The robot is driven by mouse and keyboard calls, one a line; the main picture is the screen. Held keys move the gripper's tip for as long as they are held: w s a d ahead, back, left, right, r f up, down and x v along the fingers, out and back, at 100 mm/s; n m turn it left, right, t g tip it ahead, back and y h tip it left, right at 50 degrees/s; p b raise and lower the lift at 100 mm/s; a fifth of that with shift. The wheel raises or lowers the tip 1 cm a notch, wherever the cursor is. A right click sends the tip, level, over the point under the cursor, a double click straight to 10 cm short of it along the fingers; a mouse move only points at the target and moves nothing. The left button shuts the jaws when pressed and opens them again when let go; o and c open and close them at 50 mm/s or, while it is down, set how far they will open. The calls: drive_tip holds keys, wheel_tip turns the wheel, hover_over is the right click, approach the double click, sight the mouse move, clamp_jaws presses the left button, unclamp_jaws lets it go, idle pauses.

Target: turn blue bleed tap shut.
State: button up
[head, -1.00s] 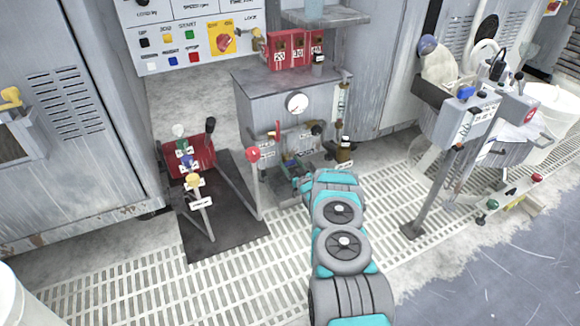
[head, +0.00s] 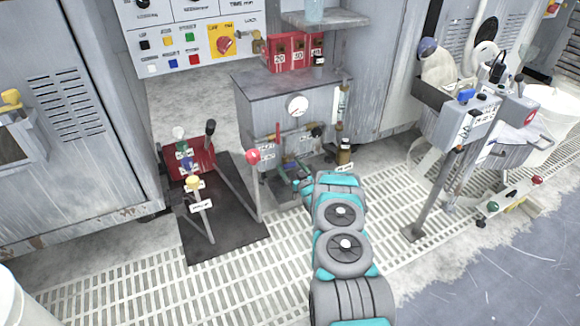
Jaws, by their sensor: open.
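My gripper (head: 293,178) is open at the end of my arm, low in front of the cabinet, close to and just below the blue part. I cannot tell whether the fingers touch or surround it.
A red stand (head: 189,158) with several coloured knobs is farther left on a dark plate. A brown bottle (head: 345,152) stands to the right. A grey pedestal box (head: 463,120) is farther right. The grated floor (head: 150,285) in front is clear.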

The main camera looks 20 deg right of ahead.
drive_tip(key=s, duration=0.7)
drive_tip(key=shift+d+p, duration=0.15)
drive_tip(key=shift+p, duration=0.15)
drive_tip(key=shift+s, duration=0.1)
